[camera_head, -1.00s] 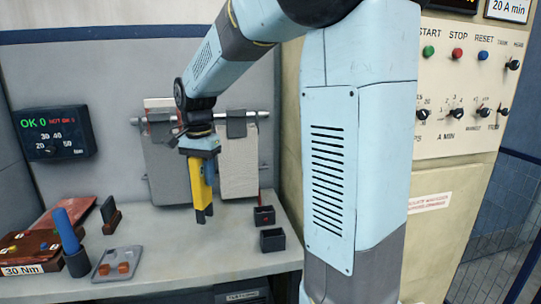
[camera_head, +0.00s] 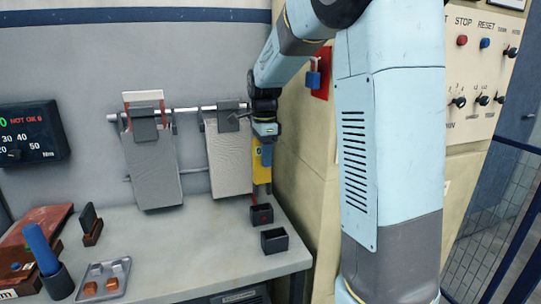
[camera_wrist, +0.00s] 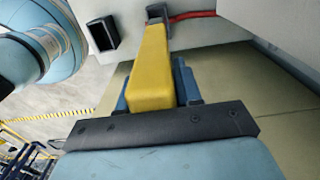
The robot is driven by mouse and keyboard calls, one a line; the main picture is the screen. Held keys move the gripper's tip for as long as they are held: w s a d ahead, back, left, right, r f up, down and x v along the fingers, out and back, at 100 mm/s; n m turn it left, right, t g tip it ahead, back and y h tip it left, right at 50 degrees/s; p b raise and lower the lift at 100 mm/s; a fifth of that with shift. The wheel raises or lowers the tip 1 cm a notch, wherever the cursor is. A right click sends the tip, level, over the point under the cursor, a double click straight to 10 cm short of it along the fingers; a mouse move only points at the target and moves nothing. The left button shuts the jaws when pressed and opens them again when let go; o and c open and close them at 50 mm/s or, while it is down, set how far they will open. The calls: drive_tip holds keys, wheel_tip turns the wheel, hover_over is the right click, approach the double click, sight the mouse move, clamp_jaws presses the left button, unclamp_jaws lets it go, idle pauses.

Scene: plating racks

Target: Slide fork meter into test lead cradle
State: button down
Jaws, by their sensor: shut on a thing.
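The yellow fork meter (camera_head: 261,173) hangs upright from my gripper (camera_head: 266,152), its dark fork end pointing down. My gripper is shut on its upper part; in the wrist view the blue fingers (camera_wrist: 153,92) sit on both sides of the yellow body (camera_wrist: 152,62). The test lead cradle, taken to be the black box with a red mark (camera_head: 262,216), stands on the bench directly below the fork end in the head view. The fork tips look at or just above its rim; I cannot tell whether they are inside. A red lead (camera_wrist: 195,15) runs beside the fork end.
A second, open black box (camera_head: 274,241) stands closer to the bench's front edge and shows in the wrist view (camera_wrist: 103,34). Grey hanging panels (camera_head: 229,160) are to the left. A beige cabinet (camera_head: 310,150) stands close on the right. The middle of the bench is clear.

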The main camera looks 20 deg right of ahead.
sight(264, 183)
drive_tip(key=shift+a, duration=0.15)
drive_tip(key=shift+f, duration=4.8)
drive_tip(key=c, duration=0.7)
unclamp_jaws()
drive_tip(key=shift+r, duration=0.1)
